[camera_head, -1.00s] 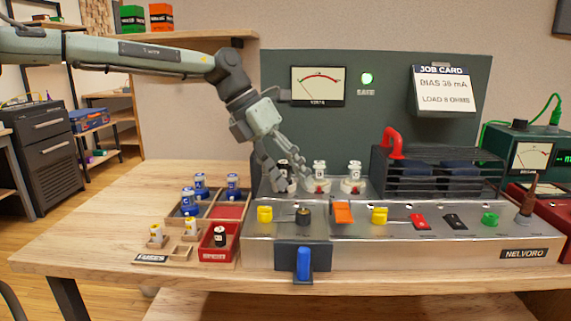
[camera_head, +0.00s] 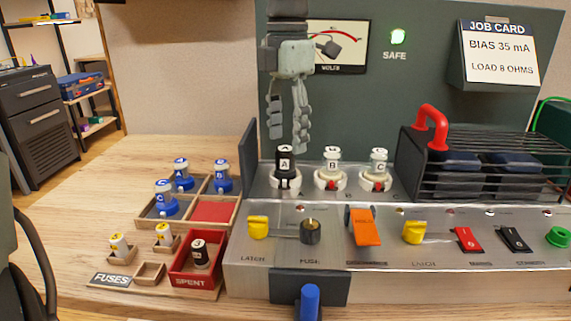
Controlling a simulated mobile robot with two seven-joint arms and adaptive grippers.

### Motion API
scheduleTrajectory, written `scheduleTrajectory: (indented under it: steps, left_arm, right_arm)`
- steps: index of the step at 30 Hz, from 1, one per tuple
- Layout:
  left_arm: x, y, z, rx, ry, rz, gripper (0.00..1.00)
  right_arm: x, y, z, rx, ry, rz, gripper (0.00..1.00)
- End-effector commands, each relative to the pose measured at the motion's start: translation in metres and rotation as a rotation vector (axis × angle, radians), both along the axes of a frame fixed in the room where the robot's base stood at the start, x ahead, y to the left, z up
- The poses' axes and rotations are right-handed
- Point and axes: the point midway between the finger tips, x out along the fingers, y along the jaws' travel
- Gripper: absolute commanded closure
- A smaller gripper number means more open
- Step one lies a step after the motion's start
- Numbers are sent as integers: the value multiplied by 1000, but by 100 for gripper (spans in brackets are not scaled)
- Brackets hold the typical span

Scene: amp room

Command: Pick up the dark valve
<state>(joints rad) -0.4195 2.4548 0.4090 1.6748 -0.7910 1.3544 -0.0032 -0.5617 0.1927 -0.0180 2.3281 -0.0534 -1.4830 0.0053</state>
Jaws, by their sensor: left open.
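The dark valve (camera_head: 285,163), with a white cap marked A, stands upright in the leftmost white socket on the metal amp chassis (camera_head: 310,260). My left gripper (camera_head: 287,137) is above the dark valve and points down. Its two fingers are spread apart, with nothing between them. The fingertips are a little above the valve cap or behind it; the exact depth is hard to tell. Two pale valves, B (camera_head: 331,167) and C (camera_head: 378,168), stand in sockets to the right of the dark one. My right gripper is not in view.
A black cage with a red handle (camera_head: 433,128) stands right of the valves. A green panel with a meter (camera_head: 337,45) rises behind. At left, a divided wooden tray (camera_head: 187,222) holds blue-based valves; a red SPENT box (camera_head: 196,272) holds a dark fuse. Bare tabletop lies farther left.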

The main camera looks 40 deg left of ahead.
Motion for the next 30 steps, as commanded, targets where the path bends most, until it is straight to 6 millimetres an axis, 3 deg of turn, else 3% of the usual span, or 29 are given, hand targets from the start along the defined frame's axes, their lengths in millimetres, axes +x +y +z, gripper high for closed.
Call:
scheduleTrajectory:
  steps: [7,17,30]
  left_arm:
    - [-4,1,-37,-1,2,1,45]
    - [-3,1,-45,-3,-1,2,45]
    - [-3,1,-44,-3,-1,2,98]
  right_arm:
    - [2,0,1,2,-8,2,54]
    - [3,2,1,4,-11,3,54]
    - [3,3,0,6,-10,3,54]
